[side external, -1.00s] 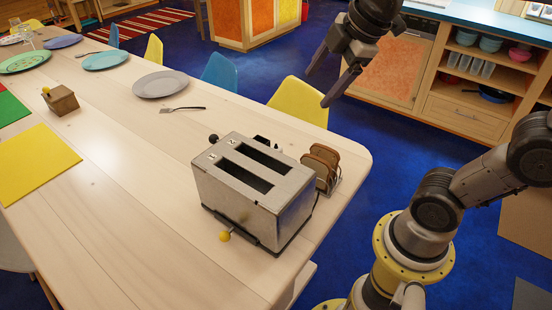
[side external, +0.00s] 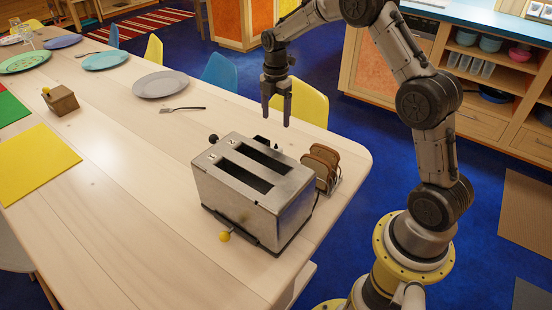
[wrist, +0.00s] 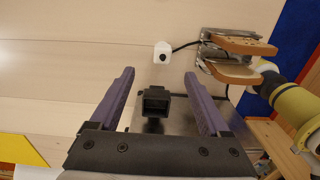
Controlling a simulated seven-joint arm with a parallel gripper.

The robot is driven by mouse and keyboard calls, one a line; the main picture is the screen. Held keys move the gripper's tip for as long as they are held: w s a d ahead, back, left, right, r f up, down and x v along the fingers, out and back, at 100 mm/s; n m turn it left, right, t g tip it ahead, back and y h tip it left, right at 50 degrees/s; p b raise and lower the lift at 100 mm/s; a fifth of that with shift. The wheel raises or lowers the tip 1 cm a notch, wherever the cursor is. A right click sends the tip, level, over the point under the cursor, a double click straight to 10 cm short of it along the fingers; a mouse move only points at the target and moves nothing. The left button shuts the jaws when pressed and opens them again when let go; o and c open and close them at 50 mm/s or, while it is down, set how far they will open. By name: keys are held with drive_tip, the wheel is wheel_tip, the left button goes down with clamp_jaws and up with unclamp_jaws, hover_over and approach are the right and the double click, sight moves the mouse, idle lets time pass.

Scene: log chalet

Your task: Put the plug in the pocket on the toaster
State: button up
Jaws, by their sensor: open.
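The toaster (side external: 255,195) is a silver box with two dark slots, standing upright near the table's right end. A black hollow pocket (side external: 261,141) shows at its far side and appears as an open-mouthed square box in the wrist view (wrist: 155,101). A small white block with a dark spot, apparently the plug (wrist: 160,50), lies on the table beyond the pocket with a dark cord at its right. My gripper (side external: 277,119) is open and empty, pointing down above the toaster's far side. Its fingers (wrist: 159,76) flank the pocket in the wrist view.
A rack with toast slices (side external: 320,166) stands close to the toaster's right. A grey plate (side external: 161,84) and a fork (side external: 182,109) lie farther back. A wooden box with a yellow knob (side external: 61,100) and a yellow mat (side external: 36,164) are at left. The table's middle is clear.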

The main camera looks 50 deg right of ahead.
sight(276, 148)
wheel_tip(276, 148, down, 8)
drive_tip(key=shift+r, duration=0.2)
drive_tip(key=shift+s+a+f, duration=0.15)
drive_tip(key=shift+a+f, duration=0.05)
drive_tip(key=shift+f, duration=1.15)
drive_tip(key=shift+s+a+f, duration=0.15)
drive_tip(key=shift+f, duration=1.15)
clamp_jaws()
